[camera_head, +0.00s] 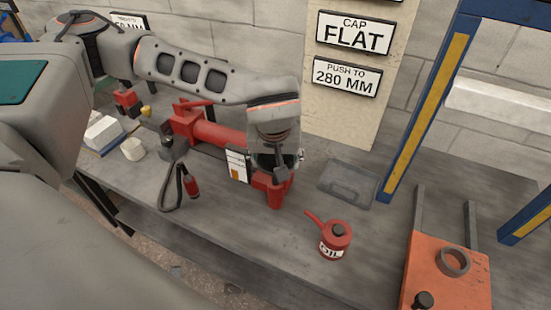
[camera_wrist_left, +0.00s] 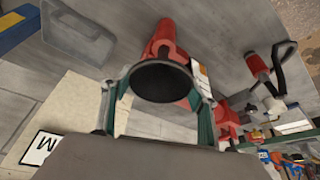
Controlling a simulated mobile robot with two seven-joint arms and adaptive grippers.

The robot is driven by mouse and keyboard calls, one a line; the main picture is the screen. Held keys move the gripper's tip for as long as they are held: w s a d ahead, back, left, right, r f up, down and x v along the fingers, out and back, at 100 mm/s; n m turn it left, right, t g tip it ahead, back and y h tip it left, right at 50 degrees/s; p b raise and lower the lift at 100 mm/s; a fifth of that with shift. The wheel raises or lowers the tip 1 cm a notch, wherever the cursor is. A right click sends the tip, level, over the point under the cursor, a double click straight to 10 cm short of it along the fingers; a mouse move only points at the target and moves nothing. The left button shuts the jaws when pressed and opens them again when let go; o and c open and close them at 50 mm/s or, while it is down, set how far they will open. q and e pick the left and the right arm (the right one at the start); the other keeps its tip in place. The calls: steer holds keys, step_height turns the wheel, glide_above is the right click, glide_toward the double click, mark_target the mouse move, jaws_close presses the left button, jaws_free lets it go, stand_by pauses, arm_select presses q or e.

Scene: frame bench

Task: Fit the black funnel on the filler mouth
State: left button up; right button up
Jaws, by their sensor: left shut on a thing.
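The black funnel (camera_wrist_left: 163,82) shows in the left wrist view with its wide dark mouth facing the camera. My left gripper (camera_wrist_left: 160,95) is shut on it, with a finger on each side. In the head view my left gripper (camera_head: 277,168) is over the right end of a red cylinder tool (camera_head: 220,135), and the funnel is mostly hidden there. A round grey ring (camera_head: 453,262) stands on an orange unit (camera_head: 445,285) at the right; I cannot tell for certain that it is the filler mouth. My right gripper is not in view.
A red oil can (camera_head: 335,240) stands on the grey bench between the gripper and the orange unit. A flat grey case (camera_head: 345,185) lies behind it. A blue and yellow frame post (camera_head: 425,110) rises at the right. Bare bench lies left of the can.

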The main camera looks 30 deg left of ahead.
arm_select(q)
steer(key=shift+p, duration=0.4)
stand_by(1.4)
steer(key=shift+f+b, duration=0.95)
steer(key=shift+f, duration=1.05)
steer(key=o, duration=1.2)
steer(key=v, duration=1.2)
steer(key=shift+r, duration=0.1)
steer(key=shift+w, duration=0.1)
